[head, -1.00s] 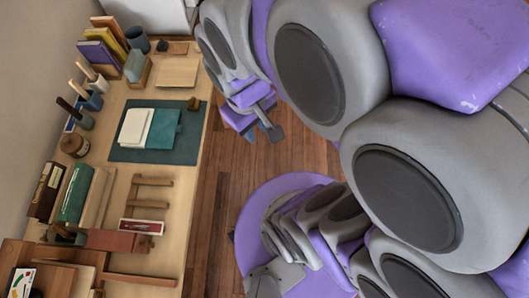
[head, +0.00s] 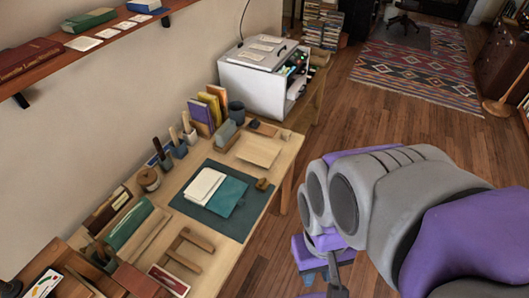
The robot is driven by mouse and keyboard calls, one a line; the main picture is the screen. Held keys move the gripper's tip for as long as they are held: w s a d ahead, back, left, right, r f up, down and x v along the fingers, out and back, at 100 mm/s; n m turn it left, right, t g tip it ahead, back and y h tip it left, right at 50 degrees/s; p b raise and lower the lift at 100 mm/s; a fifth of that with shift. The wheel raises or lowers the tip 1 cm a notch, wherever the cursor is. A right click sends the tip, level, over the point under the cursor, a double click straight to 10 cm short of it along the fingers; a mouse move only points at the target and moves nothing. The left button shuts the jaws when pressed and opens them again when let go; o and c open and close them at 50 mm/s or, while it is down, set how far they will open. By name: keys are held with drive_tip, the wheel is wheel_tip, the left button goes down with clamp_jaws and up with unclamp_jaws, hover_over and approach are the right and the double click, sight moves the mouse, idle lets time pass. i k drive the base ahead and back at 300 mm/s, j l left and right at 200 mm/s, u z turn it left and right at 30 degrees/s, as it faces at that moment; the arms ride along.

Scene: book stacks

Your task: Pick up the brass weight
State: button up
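A small brownish-gold block, likely the brass weight (head: 262,184), sits at the right corner of the dark teal mat (head: 232,222) on the wooden workbench. It is small in the view, so its material is hard to make out. My gripper (head: 325,275) is low in the head view, to the right of the bench edge and apart from the weight. It hangs over the floor side and is partly cut by the frame, so its opening is unclear.
A teal book with cream pages (head: 204,187) lies on the mat. Upright books (head: 202,113), a dark cup (head: 236,111) and tool pots stand along the wall. A white cabinet (head: 255,80) stands at the far end. A shelf (head: 75,60) overhangs the left. The floor at right is open.

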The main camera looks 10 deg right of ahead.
sight(262, 185)
drive_tip(key=l+u, duration=0.35)
drive_tip(key=l, duration=1.55)
drive_tip(key=u, duration=1.3)
drive_tip(key=i+l, duration=0.05)
drive_tip(key=l, duration=0.05)
